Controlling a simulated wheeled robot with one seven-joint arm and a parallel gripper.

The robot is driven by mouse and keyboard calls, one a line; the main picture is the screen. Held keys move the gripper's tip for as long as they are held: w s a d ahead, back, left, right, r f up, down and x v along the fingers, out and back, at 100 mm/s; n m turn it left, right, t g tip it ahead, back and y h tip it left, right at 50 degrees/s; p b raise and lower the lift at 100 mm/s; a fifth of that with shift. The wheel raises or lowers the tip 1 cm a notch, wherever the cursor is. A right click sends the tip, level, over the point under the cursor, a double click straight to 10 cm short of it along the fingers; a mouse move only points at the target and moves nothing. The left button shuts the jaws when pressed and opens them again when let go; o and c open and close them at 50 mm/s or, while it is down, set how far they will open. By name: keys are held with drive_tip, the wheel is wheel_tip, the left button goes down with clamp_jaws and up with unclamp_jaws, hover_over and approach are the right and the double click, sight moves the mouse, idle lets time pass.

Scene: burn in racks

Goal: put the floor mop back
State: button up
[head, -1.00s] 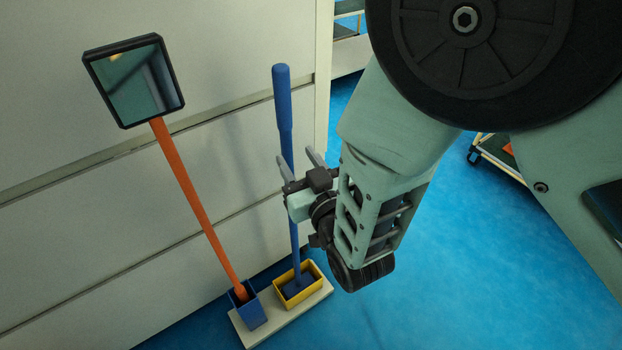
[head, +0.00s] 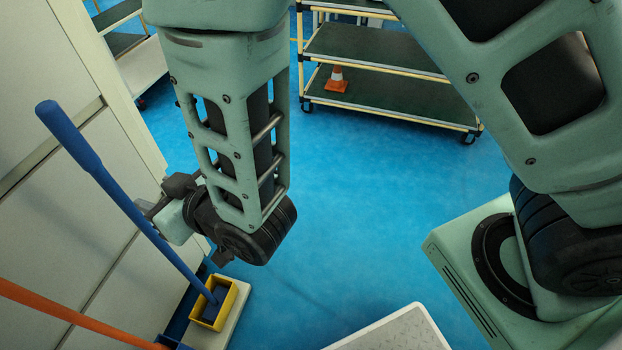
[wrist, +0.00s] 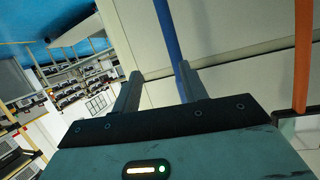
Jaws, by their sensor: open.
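The floor mop has a blue handle (head: 118,192) and its head stands in a yellow bin (head: 222,304) on a pale base plate (head: 232,324). The handle leans up and to the left in the head view. My gripper (head: 146,206) is close to the middle of the handle, which partly covers the fingers. In the wrist view my gripper (wrist: 160,82) is open, and the blue handle (wrist: 168,38) runs between the fingers and close to the right one. I cannot tell whether it touches. The mop head in the bin is mostly hidden.
An orange pole (head: 75,321) stands beside the mop in a blue holder; it also shows in the wrist view (wrist: 302,60). A pale panelled wall (head: 40,200) is close on the left. A shelf cart (head: 375,85) with a small cone (head: 336,80) stands behind. Blue floor between is clear.

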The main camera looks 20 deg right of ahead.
drive_tip(key=s+d+r+g+h, duration=0.2)
drive_tip(key=s+d+g, duration=0.1)
drive_tip(key=s+d, duration=0.2)
drive_tip(key=s+d+r+g+h, duration=0.3)
drive_tip(key=s+d+g, duration=0.1)
drive_tip(key=d, duration=0.6)
drive_tip(key=s+d+r+n+g+h, duration=0.1)
drive_tip(key=s+d+r+g+h, duration=0.2)
drive_tip(key=s+d, duration=0.3)
drive_tip(key=shift+s+d+g, duration=0.2)
drive_tip(key=shift+d+g, duration=0.3)
drive_tip(key=shift+d, duration=0.2)
drive_tip(key=shift+r, duration=0.1)
